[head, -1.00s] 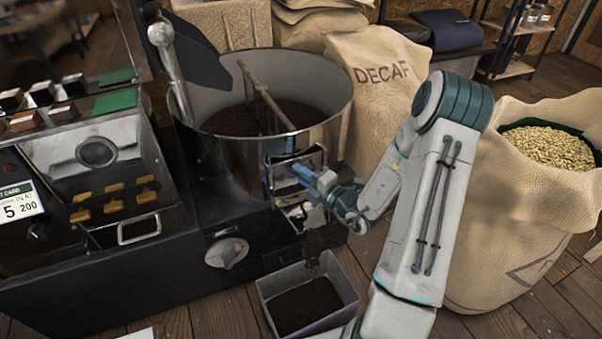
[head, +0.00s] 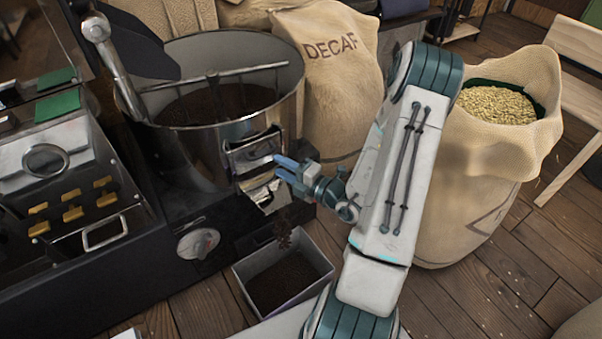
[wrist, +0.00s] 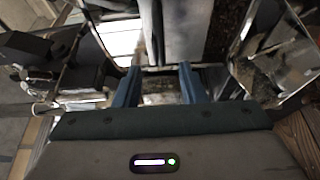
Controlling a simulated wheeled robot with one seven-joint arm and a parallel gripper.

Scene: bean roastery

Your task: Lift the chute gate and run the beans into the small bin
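The steel drum (head: 277,110) holds dark beans. Its chute (head: 256,150) is on the lower front, with a shiny metal gate piece (head: 262,187) at its mouth. Dark beans (head: 285,232) fall from the chute into the small grey bin (head: 322,270) below, which has a layer of dark beans (head: 283,282) inside. My gripper (head: 279,167) is at the chute mouth. In the wrist view its blue fingers (wrist: 158,80) stand apart, with a thin metal edge just past their tips. I see nothing clearly clamped between them. Contact with the gate is unclear.
The roaster's control panel (head: 75,205) stands to the left. A DECAF sack (head: 335,85) is behind the chute. A large open sack of pale beans (head: 470,180) stands to the right of my arm. Wooden floor (head: 515,255) shows at the lower right.

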